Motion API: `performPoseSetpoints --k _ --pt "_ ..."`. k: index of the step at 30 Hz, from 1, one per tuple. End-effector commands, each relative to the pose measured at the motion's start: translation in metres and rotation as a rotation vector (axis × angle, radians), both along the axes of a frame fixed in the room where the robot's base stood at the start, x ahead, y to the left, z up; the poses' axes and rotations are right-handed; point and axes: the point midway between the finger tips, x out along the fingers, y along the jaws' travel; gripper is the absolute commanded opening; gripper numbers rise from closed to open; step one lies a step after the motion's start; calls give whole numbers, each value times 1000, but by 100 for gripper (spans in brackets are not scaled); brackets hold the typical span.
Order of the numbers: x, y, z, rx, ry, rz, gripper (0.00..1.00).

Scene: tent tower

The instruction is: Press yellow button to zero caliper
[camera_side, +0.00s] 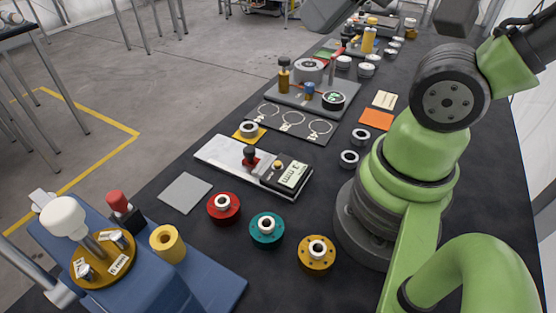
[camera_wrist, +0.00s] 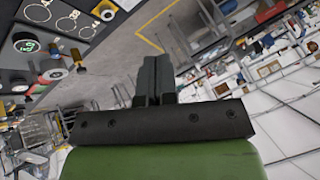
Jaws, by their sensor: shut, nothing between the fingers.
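The caliper (camera_side: 282,174) lies on a light flat plate (camera_side: 222,151) in the middle of the dark table in the side view. It has a dark body and a pale display (camera_side: 294,175) with dark digits, too small to read surely. A small yellow button (camera_side: 277,164) sits beside the display, and a red-and-black knob (camera_side: 250,156) stands to its left. My gripper (camera_wrist: 155,62) shows in the wrist view with its dark fingers together and empty, pointing away from the table toward the room. The fingers are not identifiable in the side view. I cannot make out the caliper in the wrist view.
Red (camera_side: 223,208), teal (camera_side: 267,230) and yellow (camera_side: 317,254) round pieces stand in front of the caliper. A ring board (camera_side: 292,125) and a grey fixture plate (camera_side: 294,98) lie behind it. A blue stand (camera_side: 205,290) is at front left.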

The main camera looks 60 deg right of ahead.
Motion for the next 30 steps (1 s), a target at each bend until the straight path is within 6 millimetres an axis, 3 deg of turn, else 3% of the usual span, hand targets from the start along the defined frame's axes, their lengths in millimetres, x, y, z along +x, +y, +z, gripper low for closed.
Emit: performPoseSetpoints --k 22,26,30 --pt "1 0 -1 9 10 -9 0" --pt "6 1 -8 75 81 -79 0" --pt "18 1 -25 236 242 -260 0"
